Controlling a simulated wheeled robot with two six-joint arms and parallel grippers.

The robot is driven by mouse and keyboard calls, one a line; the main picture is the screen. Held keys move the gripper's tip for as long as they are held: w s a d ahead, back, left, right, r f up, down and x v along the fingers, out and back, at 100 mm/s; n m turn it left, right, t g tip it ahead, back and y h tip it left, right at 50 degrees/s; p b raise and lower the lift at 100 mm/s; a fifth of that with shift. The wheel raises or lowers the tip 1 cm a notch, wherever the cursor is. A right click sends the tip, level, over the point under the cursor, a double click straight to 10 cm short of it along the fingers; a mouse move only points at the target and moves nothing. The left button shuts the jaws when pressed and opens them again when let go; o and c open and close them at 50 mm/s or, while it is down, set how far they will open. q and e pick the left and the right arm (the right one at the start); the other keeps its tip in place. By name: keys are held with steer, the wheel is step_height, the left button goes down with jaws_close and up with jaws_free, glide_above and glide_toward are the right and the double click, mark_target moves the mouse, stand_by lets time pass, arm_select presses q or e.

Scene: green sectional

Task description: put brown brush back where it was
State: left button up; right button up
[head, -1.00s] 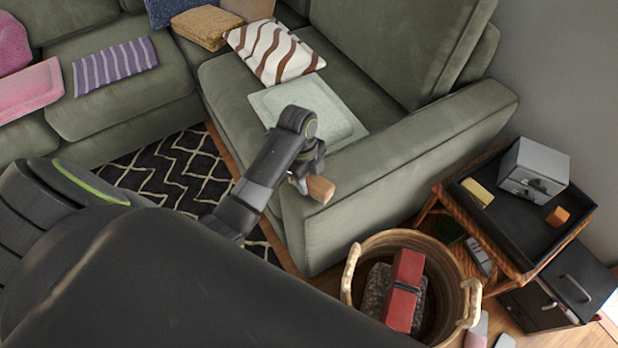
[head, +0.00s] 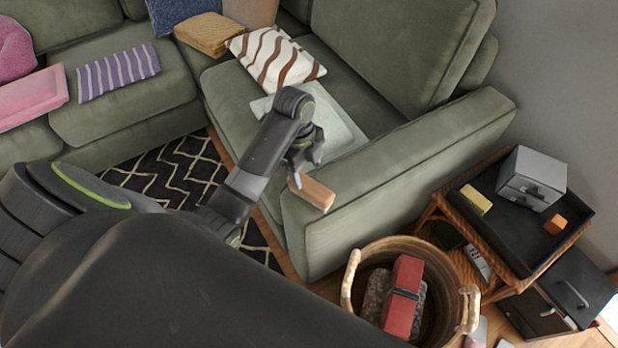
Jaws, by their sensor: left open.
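The brown brush (head: 315,192) is a small tan-brown block, tilted, seen against the front end of the green sofa's arm. My left gripper (head: 306,166) is open just above it, with one finger close to the brush's left end. I cannot tell whether that finger touches the brush or whether the brush rests on anything. My right gripper is not in view.
At lower right are a wicker basket (head: 440,262) with a red item (head: 403,295) and a side table with a black tray (head: 520,232) carrying a grey box (head: 530,178).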

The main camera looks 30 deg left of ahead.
mark_target(304, 181)
arm_select(q)
steer(key=shift+a+r+p, duration=0.2)
steer(key=shift+r+p, duration=0.7)
steer(key=shift+r, duration=0.35)
steer(key=shift+a+r+p, duration=0.15)
steer(key=shift+r+p, duration=0.7)
steer(key=shift+r, duration=0.35)
steer(key=s+a+f+n+t+y, duration=0.1)
steer(key=s+a+f+n+t, duration=0.2)
steer(key=s+n, duration=0.85)
steer(key=s+a+r+n+t+y, duration=0.1)
steer(key=s+a+r+n+y, duration=0.15)
steer(key=s+n, duration=0.85)
step_height(304, 181, down, 25)
steer(key=s+a+m+g, duration=0.1)
steer(key=s+a+m, duration=0.1)
steer(key=s+d+f+g, duration=0.1)
steer(key=s+f, duration=1.4)
steer(key=shift+d+f+g+h, duration=0.15)
steer(key=shift+d+g+h, duration=0.15)
steer(key=shift+d+h, duration=0.1)
